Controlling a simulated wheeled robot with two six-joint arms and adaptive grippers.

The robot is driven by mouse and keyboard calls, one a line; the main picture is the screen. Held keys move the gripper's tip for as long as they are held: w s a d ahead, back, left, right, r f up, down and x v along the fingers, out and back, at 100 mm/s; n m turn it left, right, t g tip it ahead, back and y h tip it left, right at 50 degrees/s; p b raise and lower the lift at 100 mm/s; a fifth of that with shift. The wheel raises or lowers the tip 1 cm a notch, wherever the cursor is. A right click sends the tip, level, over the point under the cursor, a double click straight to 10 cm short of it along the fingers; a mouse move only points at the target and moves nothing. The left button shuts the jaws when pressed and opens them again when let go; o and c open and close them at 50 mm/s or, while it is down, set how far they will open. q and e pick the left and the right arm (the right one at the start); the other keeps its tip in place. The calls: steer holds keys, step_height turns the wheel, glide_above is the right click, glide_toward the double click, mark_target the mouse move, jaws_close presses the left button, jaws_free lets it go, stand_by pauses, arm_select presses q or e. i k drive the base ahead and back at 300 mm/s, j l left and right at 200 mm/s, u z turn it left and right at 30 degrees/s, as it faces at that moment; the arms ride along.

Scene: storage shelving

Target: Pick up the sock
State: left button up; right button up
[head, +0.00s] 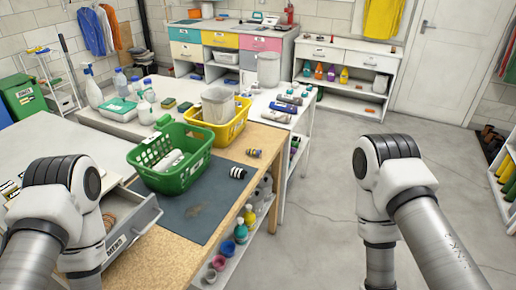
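A small black-and-white striped roll (237,172), which looks like a rolled sock, lies on the dark mat of the wooden table near its right edge. A smaller dark and yellowish roll (254,153) lies behind it on the wood; I cannot tell if it is a sock too. Several grey and dark rolls (284,107) lie on the white table further back. My left and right arms show at the lower left and right, bent downward. Both of my grippers are below the picture and hidden.
A green basket (187,176) with white things inside stands on the dark mat (196,212). A yellow basket (229,132) stands behind it. An open grey drawer (133,232) is beside my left arm. The floor right of the table is clear.

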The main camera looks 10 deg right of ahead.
mark_target(253, 152)
steer(key=i+l+u, duration=0.15)
steer(key=l, duration=0.25)
steer(key=i+l+u, duration=0.15)
steer(key=i+l, duration=0.2)
steer(key=i+l+u, duration=0.15)
steer(key=l, duration=0.4)
steer(key=i+l+u, duration=0.15)
steer(key=l, duration=0.35)
steer(key=i+l+u, duration=0.2)
steer(key=l, duration=0.3)
steer(key=i+l+u, duration=0.15)
steer(key=l, duration=0.4)
steer(key=i+l+u, duration=0.15)
steer(key=l, duration=0.4)
steer(key=i+l+u, duration=0.15)
steer(key=l, duration=0.4)
steer(key=l+u, duration=0.15)
steer(key=l, duration=0.6)
steer(key=k+l+u, duration=0.1)
steer(key=l, duration=0.65)
